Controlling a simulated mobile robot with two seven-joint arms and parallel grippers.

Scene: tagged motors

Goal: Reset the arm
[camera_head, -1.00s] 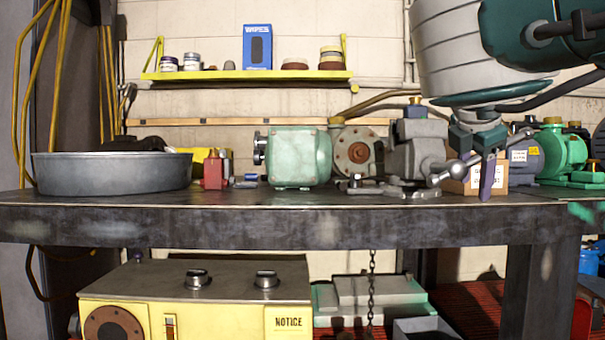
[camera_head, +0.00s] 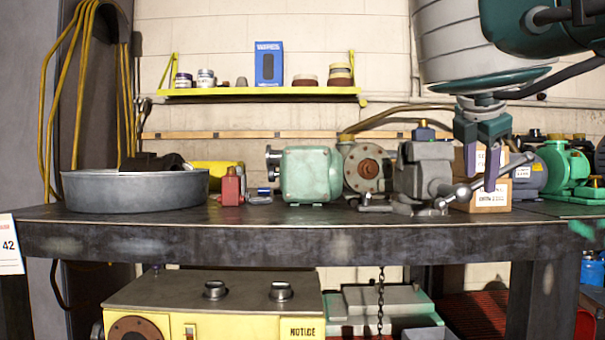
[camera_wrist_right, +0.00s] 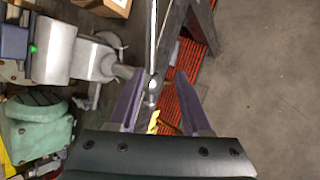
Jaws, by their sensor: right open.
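My right arm comes in from the top right of the head view. Its right gripper (camera_head: 481,180) points down in front of the workbench's right part, beside the grey vise (camera_head: 424,170). Its two purple fingers are apart, with nothing held between them. In the right wrist view the fingers of the gripper (camera_wrist_right: 160,105) are spread, and the vise handle's ball end (camera_wrist_right: 151,100) shows in the gap between them. I cannot tell whether it lies below the fingers or level with them. My left gripper is in neither view.
The workbench (camera_head: 270,240) carries a metal tub (camera_head: 135,190), a red block (camera_head: 232,188), a green motor (camera_head: 308,175) and cardboard boxes (camera_head: 492,194). More green motors (camera_head: 565,168) stand at the right. A yellow cabinet (camera_head: 215,310) stands beneath. Bare floor (camera_wrist_right: 265,80) shows in the wrist view.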

